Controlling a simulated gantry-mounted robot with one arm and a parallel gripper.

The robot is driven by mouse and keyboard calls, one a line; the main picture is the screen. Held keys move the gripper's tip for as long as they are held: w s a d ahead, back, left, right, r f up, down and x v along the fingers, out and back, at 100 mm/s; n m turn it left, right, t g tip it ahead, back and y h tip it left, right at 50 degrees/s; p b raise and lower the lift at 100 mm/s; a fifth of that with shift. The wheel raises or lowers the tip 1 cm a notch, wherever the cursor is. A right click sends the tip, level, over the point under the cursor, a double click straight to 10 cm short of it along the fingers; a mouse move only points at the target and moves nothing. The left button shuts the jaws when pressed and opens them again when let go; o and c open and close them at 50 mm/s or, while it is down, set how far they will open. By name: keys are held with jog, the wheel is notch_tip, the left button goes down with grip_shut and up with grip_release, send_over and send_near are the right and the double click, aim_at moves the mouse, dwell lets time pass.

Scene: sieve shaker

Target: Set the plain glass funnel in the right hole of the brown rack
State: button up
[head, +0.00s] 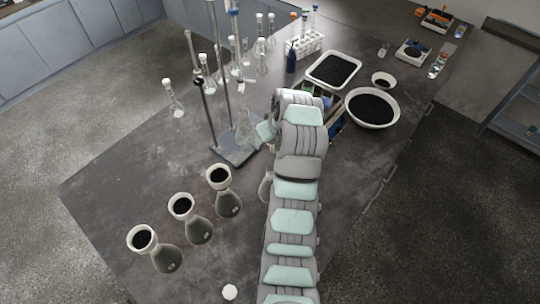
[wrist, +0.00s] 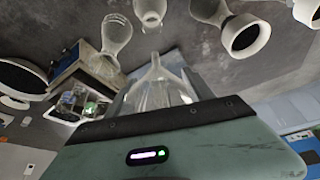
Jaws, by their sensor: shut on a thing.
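My gripper (wrist: 160,92) is shut on a clear glass funnel (wrist: 158,82) in the wrist view. The funnel's narrow stem points away from the gripper and its wider cone sits between the fingers. No hole for the funnel is clearly visible.
Several flasks with black-filled funnels (head: 142,238) stand at the front left. A metal stand (head: 235,155) with tall rods is left of my arm. A black-filled bowl (head: 372,108) and a white tray (head: 334,70) lie to the right. The left tabletop is partly clear.

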notch_tip(320, 180, up, 4)
jog(key=p, duration=0.2)
jog(key=shift+p, duration=0.35)
jog(key=shift+a+r, duration=0.1)
jog(key=shift+a, duration=0.25)
jog(key=shift+a, duration=0.15)
